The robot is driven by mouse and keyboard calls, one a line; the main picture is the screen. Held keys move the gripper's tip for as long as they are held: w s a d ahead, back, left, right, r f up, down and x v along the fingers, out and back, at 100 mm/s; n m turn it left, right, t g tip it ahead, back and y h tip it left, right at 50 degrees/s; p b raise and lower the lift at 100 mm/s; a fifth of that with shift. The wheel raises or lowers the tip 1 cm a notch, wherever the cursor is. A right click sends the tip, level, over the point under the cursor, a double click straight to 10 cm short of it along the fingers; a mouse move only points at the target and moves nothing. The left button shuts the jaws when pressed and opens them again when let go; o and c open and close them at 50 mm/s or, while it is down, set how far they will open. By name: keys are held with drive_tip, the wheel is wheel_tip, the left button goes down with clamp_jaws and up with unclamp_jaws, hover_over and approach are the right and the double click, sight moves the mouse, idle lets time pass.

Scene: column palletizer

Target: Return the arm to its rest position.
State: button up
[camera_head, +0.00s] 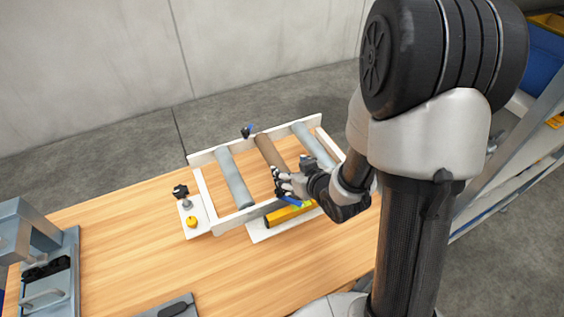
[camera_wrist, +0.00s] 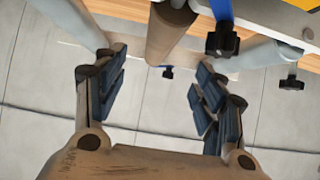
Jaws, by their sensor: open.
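My arm reaches down from the right over the wooden table (camera_head: 140,240). My gripper (camera_head: 284,185) is near the front rail of a white roller frame (camera_head: 232,222), close to the lower end of a brown roller (camera_head: 268,150). In the wrist view my gripper (camera_wrist: 158,82) has its two dark-padded fingers spread apart with nothing between them. The brown roller (camera_wrist: 168,32) shows just beyond the fingertips, with grey rollers on either side. Whether the fingers touch the frame cannot be told.
Grey rollers (camera_head: 234,178) flank the brown one. A yellow bar (camera_head: 283,215) lies on a white tray below my gripper. A plate with a black knob (camera_head: 181,191) and yellow button (camera_head: 192,221) stands left. A grey fixture (camera_head: 48,262) is far left; shelving (camera_head: 520,150) is right.

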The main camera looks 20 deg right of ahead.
drive_tip(key=shift+r, duration=0.1)
drive_tip(key=shift+d+r, duration=0.15)
drive_tip(key=shift+r, duration=0.1)
drive_tip(key=s+d+r+m+g+h+b, duration=0.1)
drive_tip(key=s+r+m+g+h+b, duration=0.2)
drive_tip(key=s+r, duration=0.95)
drive_tip(key=s+a+r+g, duration=0.2)
drive_tip(key=s+a+g, duration=0.1)
drive_tip(key=s, duration=0.9)
drive_tip(key=shift+s+a+n+y, duration=0.25)
drive_tip(key=shift+n+y, duration=0.15)
